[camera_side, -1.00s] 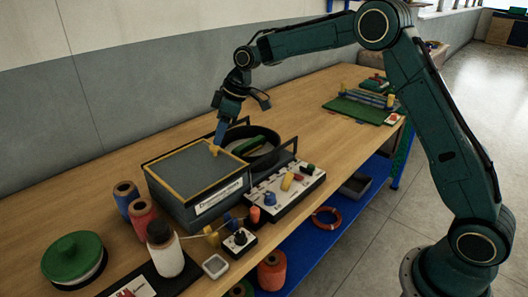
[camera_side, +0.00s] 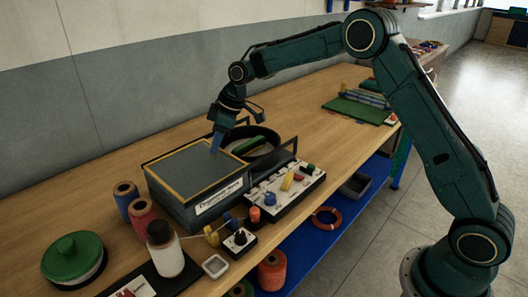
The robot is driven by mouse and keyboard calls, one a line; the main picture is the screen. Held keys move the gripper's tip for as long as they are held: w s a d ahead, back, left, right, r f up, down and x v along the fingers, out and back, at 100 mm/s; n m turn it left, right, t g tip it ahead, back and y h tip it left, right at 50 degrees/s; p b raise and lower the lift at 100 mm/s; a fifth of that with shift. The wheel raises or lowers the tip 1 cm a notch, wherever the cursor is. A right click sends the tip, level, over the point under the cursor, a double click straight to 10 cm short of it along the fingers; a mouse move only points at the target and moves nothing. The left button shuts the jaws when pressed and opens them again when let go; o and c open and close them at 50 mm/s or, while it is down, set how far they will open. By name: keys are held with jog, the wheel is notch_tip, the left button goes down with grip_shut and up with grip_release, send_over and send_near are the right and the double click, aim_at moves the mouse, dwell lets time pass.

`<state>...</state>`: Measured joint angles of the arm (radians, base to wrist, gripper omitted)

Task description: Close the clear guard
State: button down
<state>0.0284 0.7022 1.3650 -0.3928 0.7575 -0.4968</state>
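The clear guard (camera_side: 190,172) appears as a flat, dark, see-through panel with a yellow edge on top of a grey box. It looks level, but I cannot tell whether it is fully down. The box (camera_side: 215,202) carries a white label on its front. My gripper (camera_side: 215,148) points down at the panel's back right part. Its blue fingertip is at or just above the panel; contact is unclear. The fingers overlap in this view, so their opening is hidden.
A round black container (camera_side: 262,145) stands close behind the box. A switch panel (camera_side: 285,185) is at its right. Spools (camera_side: 141,214), a white bottle (camera_side: 165,250) and a green-lidded pot (camera_side: 72,257) crowd the left and front. The table beyond is mostly clear.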

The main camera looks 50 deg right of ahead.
jog(key=d, duration=2)
jog(key=shift+d, duration=0.3)
jog(key=c, duration=1.3)
grip_release()
jog(key=shift+d, duration=0.1)
jog(key=shift+o, duration=0.7)
jog(key=shift+r, duration=0.1)
jog(key=v, duration=1.1)
jog(key=shift+s+r, duration=0.15)
jog(key=shift+r, duration=0.15)
